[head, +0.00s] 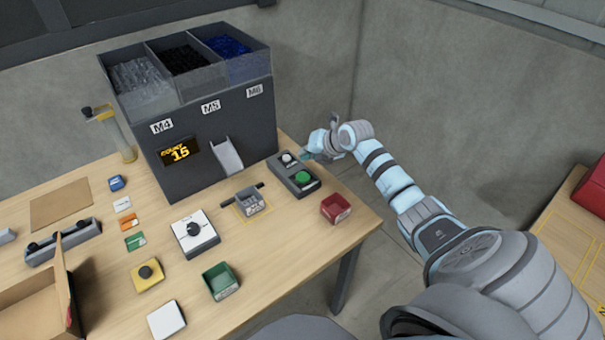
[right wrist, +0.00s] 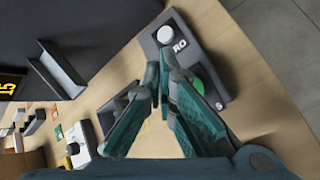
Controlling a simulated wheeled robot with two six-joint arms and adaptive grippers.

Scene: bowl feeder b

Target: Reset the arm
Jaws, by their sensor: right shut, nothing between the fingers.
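My right arm (head: 395,185) reaches in from the right, and its gripper (head: 306,155) is over the table's right edge, beside the button box (head: 289,184). In the right wrist view the gripper's teal fingers (right wrist: 162,72) come together at their tips, shut and empty. There the fingers cover part of the box, with its white button (right wrist: 165,35) just beyond the tips and the green button (right wrist: 198,86) partly hidden behind a finger. In the head view both the white button (head: 287,158) and green button (head: 302,178) show. My left gripper is not in view.
The bowl feeder (head: 215,150) with three bins and a count of 15 stands at the back. A grey tray (head: 249,202), red bin (head: 335,208), dial box (head: 195,235) and green bin (head: 220,281) sit in front. Open floor lies right of the table.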

